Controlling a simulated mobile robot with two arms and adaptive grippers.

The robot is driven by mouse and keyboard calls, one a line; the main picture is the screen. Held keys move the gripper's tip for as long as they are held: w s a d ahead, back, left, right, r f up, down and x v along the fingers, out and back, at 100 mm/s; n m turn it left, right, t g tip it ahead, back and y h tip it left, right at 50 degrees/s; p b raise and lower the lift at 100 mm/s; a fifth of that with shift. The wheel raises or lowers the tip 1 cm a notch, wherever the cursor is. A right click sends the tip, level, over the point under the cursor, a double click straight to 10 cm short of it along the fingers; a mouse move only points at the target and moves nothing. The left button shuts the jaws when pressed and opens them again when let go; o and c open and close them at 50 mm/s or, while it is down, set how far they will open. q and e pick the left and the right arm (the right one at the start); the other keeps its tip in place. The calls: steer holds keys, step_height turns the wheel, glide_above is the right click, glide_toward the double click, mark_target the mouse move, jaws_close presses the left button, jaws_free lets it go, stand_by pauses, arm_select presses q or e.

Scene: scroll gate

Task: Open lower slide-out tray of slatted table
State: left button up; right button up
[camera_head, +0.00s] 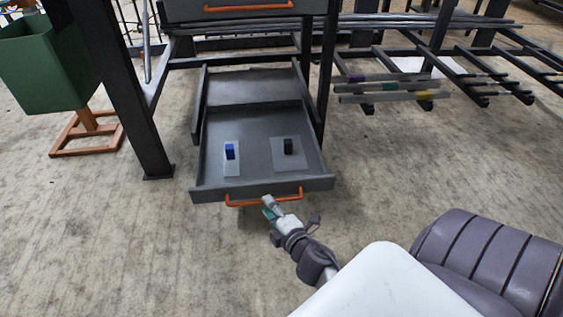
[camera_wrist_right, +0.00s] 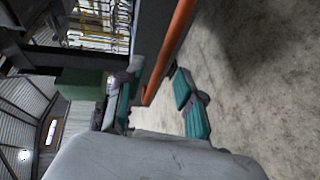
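The lower slide-out tray (camera_head: 250,188) of the slatted table (camera_head: 128,95) is grey and stands pulled out toward me in the head view. Its orange handle (camera_head: 243,202) runs along the tray's front edge. My right gripper (camera_head: 268,206) is at the right part of this handle. In the right wrist view my right gripper (camera_wrist_right: 158,76) is open, its teal-padded fingers apart. The orange handle (camera_wrist_right: 168,52) reaches in between the fingers there; whether they touch it I cannot tell. My left gripper is not in view.
In the tray lie a blue block (camera_head: 230,151) and a dark block (camera_head: 288,146) on grey plates. An upper drawer with an orange handle (camera_head: 248,8) is above. A green bin (camera_head: 45,65) stands left, racks with bars (camera_head: 390,88) right. Floor in front is clear.

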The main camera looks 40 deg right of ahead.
steer(key=v, duration=0.8)
steer(key=shift+s, duration=0.25)
